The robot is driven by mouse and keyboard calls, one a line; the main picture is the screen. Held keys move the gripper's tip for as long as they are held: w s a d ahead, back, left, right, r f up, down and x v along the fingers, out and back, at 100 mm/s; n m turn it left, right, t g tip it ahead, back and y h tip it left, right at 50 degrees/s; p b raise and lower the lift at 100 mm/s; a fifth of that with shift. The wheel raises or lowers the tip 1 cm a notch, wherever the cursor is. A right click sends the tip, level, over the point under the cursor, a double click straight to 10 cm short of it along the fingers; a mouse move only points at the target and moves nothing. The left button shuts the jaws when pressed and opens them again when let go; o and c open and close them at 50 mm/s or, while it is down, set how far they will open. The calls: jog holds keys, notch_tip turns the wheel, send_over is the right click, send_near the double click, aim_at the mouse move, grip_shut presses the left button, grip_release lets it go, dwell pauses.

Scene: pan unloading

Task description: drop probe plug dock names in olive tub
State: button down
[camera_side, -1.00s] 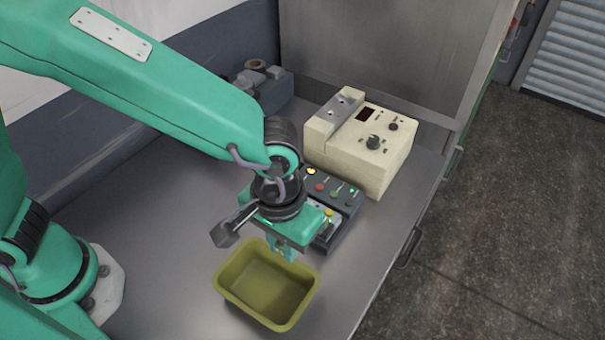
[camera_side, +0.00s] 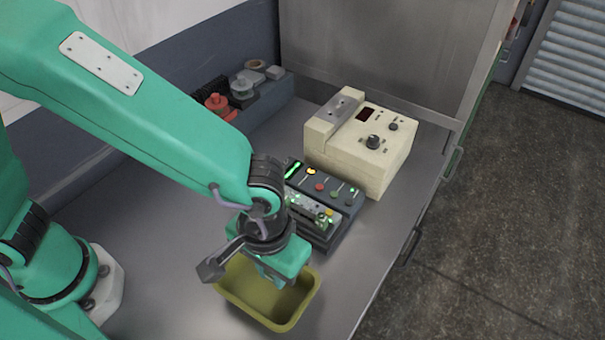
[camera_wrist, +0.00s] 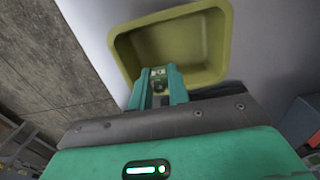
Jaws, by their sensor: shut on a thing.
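The olive tub (camera_side: 296,312) stands on the metal bench, open side up. It also shows in the wrist view (camera_wrist: 222,35). My gripper (camera_wrist: 158,84) points into the tub's opening, with its fingers close together on a small piece (camera_wrist: 158,73), green with a pale part. This looks like a probe plug, but most of it is hidden between the fingers.
A cream instrument box (camera_side: 345,165) with knobs stands behind the dock. A grey bin (camera_side: 271,104) with red and grey parts lies at the back wall. The bench's right edge is close to the tub. Bare bench lies left of the tub.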

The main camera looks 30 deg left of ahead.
jog(key=shift+f, duration=1.6)
jog(key=c, duration=1.3)
grip_release()
jog(key=shift+o, duration=0.2)
jog(key=shift+r, duration=0.1)
jog(key=shift+r, duration=3.85)
